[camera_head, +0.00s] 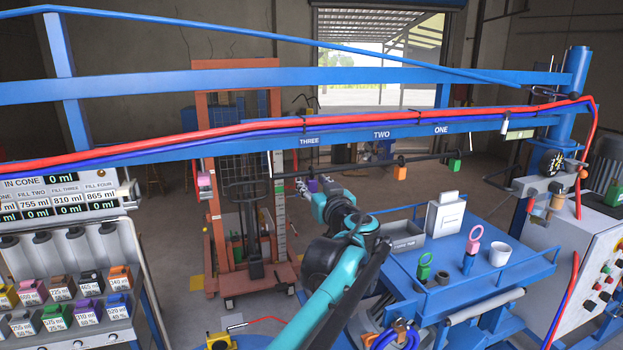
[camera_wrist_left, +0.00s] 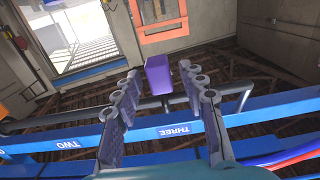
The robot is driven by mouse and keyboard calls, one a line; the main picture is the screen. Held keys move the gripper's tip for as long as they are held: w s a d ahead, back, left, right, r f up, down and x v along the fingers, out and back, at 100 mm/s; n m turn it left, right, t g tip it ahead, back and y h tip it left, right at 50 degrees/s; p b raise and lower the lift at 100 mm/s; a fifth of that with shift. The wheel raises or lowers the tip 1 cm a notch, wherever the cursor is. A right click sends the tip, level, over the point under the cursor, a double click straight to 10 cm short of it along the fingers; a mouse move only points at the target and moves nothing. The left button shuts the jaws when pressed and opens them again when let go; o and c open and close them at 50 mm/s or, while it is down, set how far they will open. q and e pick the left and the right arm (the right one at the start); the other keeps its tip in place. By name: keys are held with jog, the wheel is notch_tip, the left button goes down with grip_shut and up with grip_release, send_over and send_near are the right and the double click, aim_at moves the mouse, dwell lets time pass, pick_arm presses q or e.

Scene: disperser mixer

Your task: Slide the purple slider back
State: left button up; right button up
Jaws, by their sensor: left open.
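The purple slider (camera_head: 312,186) hangs on the dark horizontal rod (camera_head: 362,166) below the blue beam, near the label THREE. It is a small purple block. My left gripper (camera_head: 311,181) reaches up to it from below and is open. In the left wrist view the purple slider (camera_wrist_left: 158,75) appears between the tips of the spread fingers (camera_wrist_left: 160,82). I cannot tell whether either finger touches it. My right gripper is not in view.
On the same rod, an orange slider (camera_head: 400,173) and a green slider (camera_head: 455,165) hang to the right. The blue beam (camera_head: 350,134) with red and blue hoses runs just above. A blue table (camera_head: 450,290) with cups and a white container stands at the right.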

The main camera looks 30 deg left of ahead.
pick_arm(q)
jog(key=shift+w+a, duration=0.25)
jog(key=shift+a, duration=0.1)
